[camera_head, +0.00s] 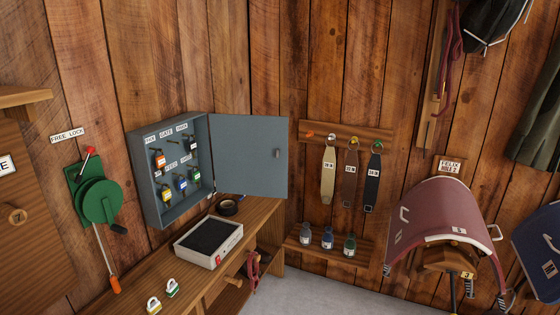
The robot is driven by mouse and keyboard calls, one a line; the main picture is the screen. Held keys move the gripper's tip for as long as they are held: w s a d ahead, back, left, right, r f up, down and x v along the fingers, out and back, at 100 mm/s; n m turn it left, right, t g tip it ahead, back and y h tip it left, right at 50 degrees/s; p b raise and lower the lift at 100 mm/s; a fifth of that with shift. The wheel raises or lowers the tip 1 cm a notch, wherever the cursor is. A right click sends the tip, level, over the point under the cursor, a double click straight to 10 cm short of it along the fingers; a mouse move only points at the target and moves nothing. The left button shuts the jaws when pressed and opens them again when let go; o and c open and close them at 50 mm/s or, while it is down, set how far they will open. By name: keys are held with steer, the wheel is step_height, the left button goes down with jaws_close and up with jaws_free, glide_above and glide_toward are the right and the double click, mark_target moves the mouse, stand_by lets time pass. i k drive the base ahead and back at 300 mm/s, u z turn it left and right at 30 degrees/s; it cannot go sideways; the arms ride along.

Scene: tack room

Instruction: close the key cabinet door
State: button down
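The key cabinet (147,189) is a grey-blue metal box on the wooden wall, left of centre. Its door (245,150) stands wide open, swung out to the right from the hinge side at the box's right edge. A small dark handle (277,154) sits near the door's free edge. Inside the cabinet, several keys with coloured tags (181,184) hang in two rows under small white labels. My gripper is not in this view, so its position and opening are hidden.
Below the cabinet, a wooden bench (255,213) carries a white box with a dark top (209,242), a dark roll (227,207) and two padlocks (172,288). A green winch (101,201) is left. Straps (328,176) and a saddle (440,210) hang right. Space before the door looks clear.

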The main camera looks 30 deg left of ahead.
mark_target(244, 148)
steer(key=u, duration=0.3)
steer(key=i, duration=0.7)
steer(key=u, duration=0.8)
steer(key=i, duration=0.45)
steer(key=u, duration=0.2)
